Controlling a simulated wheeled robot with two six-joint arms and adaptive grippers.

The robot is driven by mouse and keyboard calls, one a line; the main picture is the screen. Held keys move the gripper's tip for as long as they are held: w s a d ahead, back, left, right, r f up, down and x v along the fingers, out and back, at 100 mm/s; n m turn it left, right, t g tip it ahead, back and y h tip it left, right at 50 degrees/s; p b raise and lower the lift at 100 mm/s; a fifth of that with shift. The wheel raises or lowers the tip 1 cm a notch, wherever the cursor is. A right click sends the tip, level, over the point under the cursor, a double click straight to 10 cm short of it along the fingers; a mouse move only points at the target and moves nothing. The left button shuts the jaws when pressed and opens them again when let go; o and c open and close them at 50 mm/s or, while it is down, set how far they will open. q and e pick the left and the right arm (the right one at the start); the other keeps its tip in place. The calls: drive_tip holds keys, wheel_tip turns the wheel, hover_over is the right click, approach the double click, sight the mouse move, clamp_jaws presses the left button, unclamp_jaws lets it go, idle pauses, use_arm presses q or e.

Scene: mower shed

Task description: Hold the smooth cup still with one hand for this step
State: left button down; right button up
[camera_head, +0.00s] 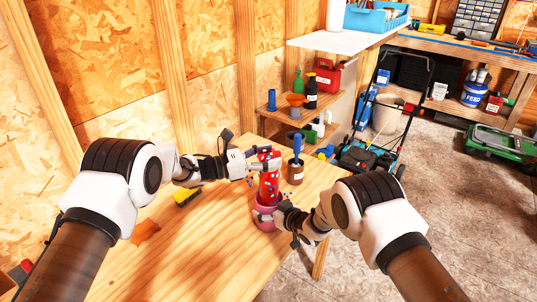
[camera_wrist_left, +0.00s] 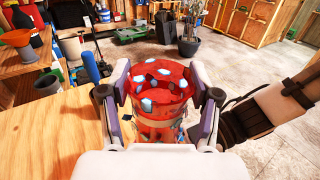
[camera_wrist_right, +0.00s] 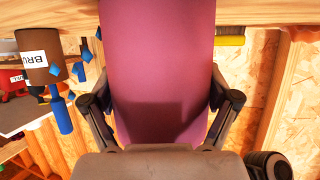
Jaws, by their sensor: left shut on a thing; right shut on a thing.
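The smooth cup is the plain pink cup (camera_head: 267,222) low at the wooden table's right edge; it fills the middle of the right wrist view (camera_wrist_right: 160,70). My right gripper (camera_head: 285,217) is shut around its side. A red cylinder with white and blue patches (camera_head: 269,186) is roughly upright above the pink cup. My left gripper (camera_head: 262,163) is shut on its upper part, with one finger on each side in the left wrist view (camera_wrist_left: 162,95). I cannot tell whether its lower end is inside the pink cup. Small blue pieces (camera_wrist_right: 87,52) show close by.
A brown pot (camera_head: 295,174) with a blue-handled brush stands just behind the cups. A yellow-and-black brush (camera_head: 187,197) and an orange cloth (camera_head: 145,230) lie on the table's left. The front of the table (camera_head: 200,265) is clear. A shelf (camera_head: 275,122) with bottles stands behind.

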use_arm(q)
hover_over(260, 184)
drive_tip(key=x, duration=0.3)
drive_tip(key=shift+a+f, duration=0.2)
drive_tip(key=shift+f, duration=1.9)
drive_tip(key=shift+f, duration=0.35)
drive_tip(key=shift+f, duration=0.3)
drive_tip(key=shift+f, duration=0.3)
drive_tip(key=shift+f, duration=0.3)
drive_tip(key=shift+f, duration=0.35)
drive_tip(key=shift+f, duration=0.3)
drive_tip(key=shift+f, duration=0.3)
drive_tip(key=shift+f, duration=0.3)
